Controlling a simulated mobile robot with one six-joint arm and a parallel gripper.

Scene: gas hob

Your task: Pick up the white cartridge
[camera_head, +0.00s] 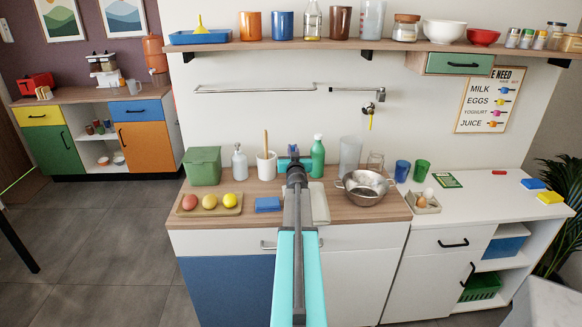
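I cannot make out a white cartridge in the head view. My arm reaches from the bottom middle toward the wooden counter (350,213). My gripper (294,160) is at its far end, seen small and from behind, in front of the back of the counter. I cannot tell whether it is open or shut, or whether it holds anything. The arm hides part of the counter and part of a pale tray or board (320,203).
Left of the arm are a green bin (203,166), a white pump bottle (240,163), a white crock (266,166), a fruit tray (193,210) and a blue sponge (267,205). Right are a green bottle (317,157) and metal colander (364,188). The white right counter (480,205) has free room.

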